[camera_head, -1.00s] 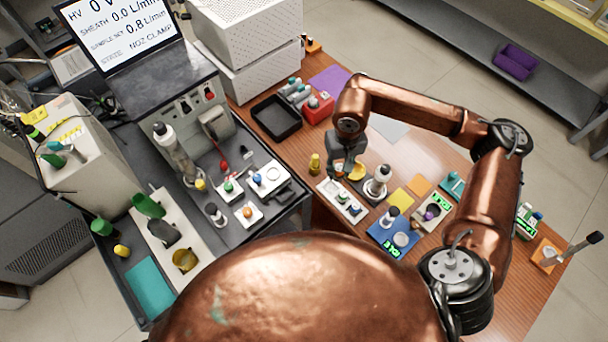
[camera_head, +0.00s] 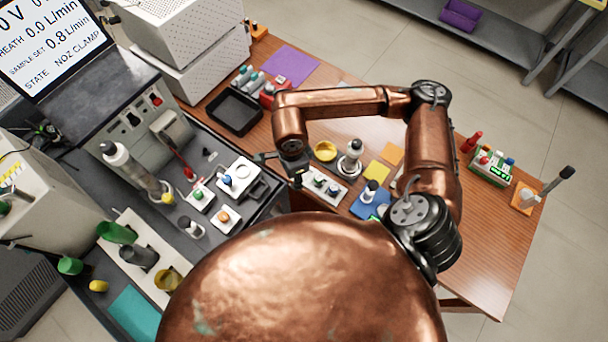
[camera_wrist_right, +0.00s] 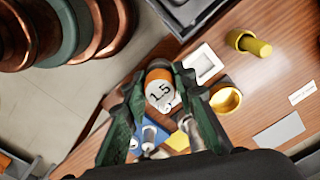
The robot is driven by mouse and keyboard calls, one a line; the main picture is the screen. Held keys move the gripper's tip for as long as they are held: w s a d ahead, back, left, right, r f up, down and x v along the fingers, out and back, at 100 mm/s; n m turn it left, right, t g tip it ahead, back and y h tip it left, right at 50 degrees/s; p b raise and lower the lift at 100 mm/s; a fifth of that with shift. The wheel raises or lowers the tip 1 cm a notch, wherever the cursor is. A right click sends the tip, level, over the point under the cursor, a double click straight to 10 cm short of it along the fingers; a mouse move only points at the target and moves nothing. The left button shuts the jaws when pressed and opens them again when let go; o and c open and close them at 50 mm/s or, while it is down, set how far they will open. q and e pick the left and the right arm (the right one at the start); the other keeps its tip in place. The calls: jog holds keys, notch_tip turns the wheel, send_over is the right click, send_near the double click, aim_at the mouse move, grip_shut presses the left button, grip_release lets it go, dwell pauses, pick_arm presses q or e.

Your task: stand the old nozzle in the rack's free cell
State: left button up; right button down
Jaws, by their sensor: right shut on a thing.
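My right gripper (camera_wrist_right: 160,100) is shut on a nozzle (camera_wrist_right: 159,90), which has an orange band and a pale end face marked 1.5. The rack is the white strip (camera_head: 341,199) on the wooden table, holding small green- and blue-topped pieces. In the head view the right gripper (camera_head: 297,179) is at the rack's left end, and the held nozzle cannot be made out there. In the right wrist view a white square frame with an empty-looking middle (camera_wrist_right: 203,63), apparently the rack's end, lies beside the held nozzle. My left gripper is out of view.
A yellow bottle (camera_wrist_right: 248,42) lies past the gripper in the wrist view. A black bin (camera_head: 234,112) is farther back.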

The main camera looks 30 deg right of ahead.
notch_tip(320, 180, down, 3)
jog(key=s+m+b, duration=0.1)
jog(key=s+m, duration=0.2)
jog(key=m, duration=0.5)
jog(key=shift+m, duration=0.3)
jog(key=w+d+f, duration=0.2)
jog(key=w+f, duration=0.1)
jog(key=w+d+f, duration=0.5)
jog(key=w, duration=0.2)
jog(key=shift+d+f, duration=0.3)
jog(key=shift+f, duration=0.1)
jog(key=shift+w+d+f, duration=0.15)
jog(key=shift+d+f, duration=0.05)
jog(key=shift+f, duration=0.1)
jog(key=shift+w+d+f, duration=0.1)
jog(key=shift+f, duration=0.85)
jog(key=shift+w+d+f, duration=0.1)
jog(key=shift+f, duration=0.8)
jog(key=shift+f, duration=0.2)
jog(key=c, duration=1.6)
grip_release()
